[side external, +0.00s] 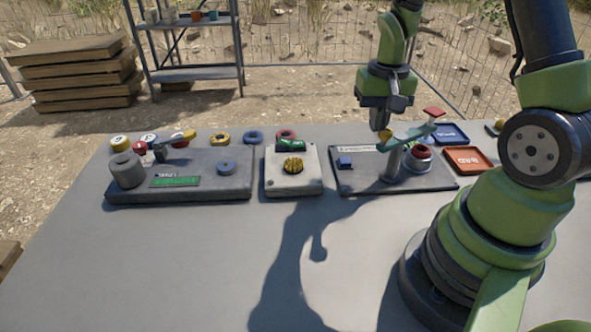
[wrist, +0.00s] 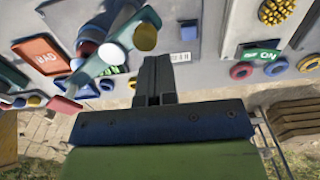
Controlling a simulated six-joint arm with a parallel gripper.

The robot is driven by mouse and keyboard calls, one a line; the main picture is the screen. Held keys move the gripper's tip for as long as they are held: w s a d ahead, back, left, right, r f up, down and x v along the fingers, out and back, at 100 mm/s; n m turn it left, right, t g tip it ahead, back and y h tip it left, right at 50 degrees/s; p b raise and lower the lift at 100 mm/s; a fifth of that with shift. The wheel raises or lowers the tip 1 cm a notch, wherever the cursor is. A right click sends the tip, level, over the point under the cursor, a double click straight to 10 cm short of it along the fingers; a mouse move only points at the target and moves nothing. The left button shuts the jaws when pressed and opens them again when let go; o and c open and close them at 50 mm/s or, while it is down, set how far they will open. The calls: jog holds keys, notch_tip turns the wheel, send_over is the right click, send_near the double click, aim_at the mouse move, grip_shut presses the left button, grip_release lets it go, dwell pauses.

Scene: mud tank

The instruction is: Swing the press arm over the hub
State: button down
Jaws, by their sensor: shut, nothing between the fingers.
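The press arm (side external: 408,134) is a green bar on a grey post (side external: 392,163) at the right-hand board. It has a red pad at one end and a yellow knob (side external: 386,134) at the other. The hub (side external: 418,157), with a red ring and dark base, stands beside the post. In the wrist view the press arm (wrist: 103,66) slants past the hub (wrist: 87,44), and its red pad (wrist: 63,104) is clear of the hub. My gripper (side external: 382,122) is shut and empty, close to the knob; whether it touches cannot be told. Its fingers also show in the wrist view (wrist: 154,78).
A red "BAD" tray (side external: 468,160) and a blue tray (side external: 450,133) lie beyond the hub. A blue button (side external: 345,162) sits on the same board. A yellow-topped box (side external: 293,172) and another board (side external: 205,180) stand left. The table's front is clear.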

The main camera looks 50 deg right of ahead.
notch_tip(320, 180, up, 7)
jog(key=shift+w+d, duration=0.15)
jog(key=shift+w, duration=0.25)
dwell(0.6)
jog(key=s+a+r+n+t+y, duration=0.1)
jog(key=s+a+r+n+t, duration=0.1)
jog(key=s+a+r, duration=0.3)
jog(key=s+a+r+n+t+y, duration=0.1)
jog(key=s+a+r+n+t, duration=0.2)
jog(key=a, duration=0.8)
notch_tip(320, 180, up, 4)
jog(key=shift+s+f+t, duration=0.15)
jog(key=shift+s+t, duration=0.95)
